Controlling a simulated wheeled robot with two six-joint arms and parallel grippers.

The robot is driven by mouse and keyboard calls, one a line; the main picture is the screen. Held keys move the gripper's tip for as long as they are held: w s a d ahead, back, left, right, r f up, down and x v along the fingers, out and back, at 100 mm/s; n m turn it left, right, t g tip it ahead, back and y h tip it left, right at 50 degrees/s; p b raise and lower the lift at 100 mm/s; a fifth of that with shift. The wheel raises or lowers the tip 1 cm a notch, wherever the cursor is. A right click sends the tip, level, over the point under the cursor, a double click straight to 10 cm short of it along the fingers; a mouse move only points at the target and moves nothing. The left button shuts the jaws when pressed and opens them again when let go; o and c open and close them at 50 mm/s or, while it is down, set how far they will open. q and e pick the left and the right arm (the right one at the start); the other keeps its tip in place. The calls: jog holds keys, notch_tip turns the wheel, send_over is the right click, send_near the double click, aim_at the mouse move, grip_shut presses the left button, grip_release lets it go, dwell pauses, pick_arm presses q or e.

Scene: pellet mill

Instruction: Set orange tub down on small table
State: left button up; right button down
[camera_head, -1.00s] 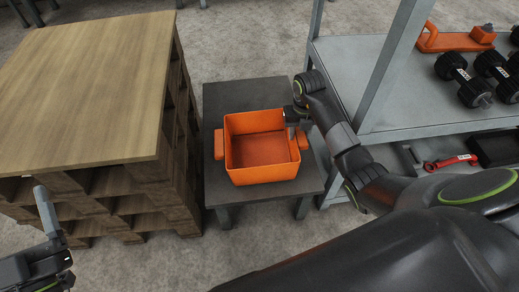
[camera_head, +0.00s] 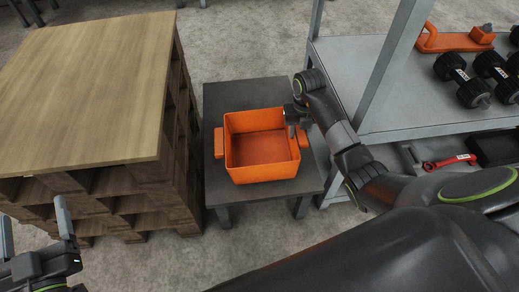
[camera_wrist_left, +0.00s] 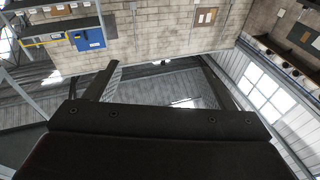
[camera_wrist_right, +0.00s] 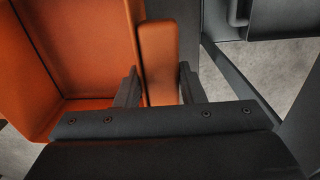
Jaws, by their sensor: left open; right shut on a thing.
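The orange tub (camera_head: 262,174), open and empty, is upright over the small dark table (camera_head: 236,97); it appears to rest on the top. In the right wrist view, the tub (camera_wrist_right: 85,55) fills the left side. My right gripper (camera_head: 296,124) is at the tub's right side, shut on its right handle; in the right wrist view the handle (camera_wrist_right: 158,60) stands between the two fingers. The tub's left handle (camera_head: 219,143) is free. My left gripper (camera_head: 36,232) is open and empty at the lower left of the head view, away from the tub.
A wooden-topped pallet stack (camera_head: 80,90) stands close to the left of the small table. A grey metal shelf unit (camera_head: 400,100) with dumbbells (camera_head: 462,80) and an orange tool (camera_head: 455,40) stands close on the right. A strip of tabletop behind the tub is bare.

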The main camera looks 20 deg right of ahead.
jog(key=shift+r, duration=0.3)
jog(key=shift+r+p, duration=0.3)
jog(key=shift+p, duration=0.2)
jog(key=shift+r, duration=0.3)
pick_arm(q)
jog(key=shift+s+f+g+h, duration=0.7)
jog(key=shift+s+f+g, duration=0.95)
jog(key=shift+f+g, duration=3.3)
pick_arm(e)
jog(key=shift+r+p, duration=0.2)
jog(key=shift+p, duration=0.25)
jog(key=shift+r, duration=0.25)
jog(key=shift+r+p, duration=0.25)
jog(key=shift+p, duration=0.25)
jog(key=shift+r, duration=0.2)
pick_arm(q)
jog(key=s+d+f+g+h, duration=0.2)
jog(key=s+f+g, duration=0.3)
jog(key=s+f, duration=0.4)
jog(key=shift+s+d+f+n+p, duration=0.4)
jog(key=shift+s+d, duration=0.35)
jog(key=shift+d, duration=0.05)
pick_arm(e)
jog(key=shift+r, duration=0.25)
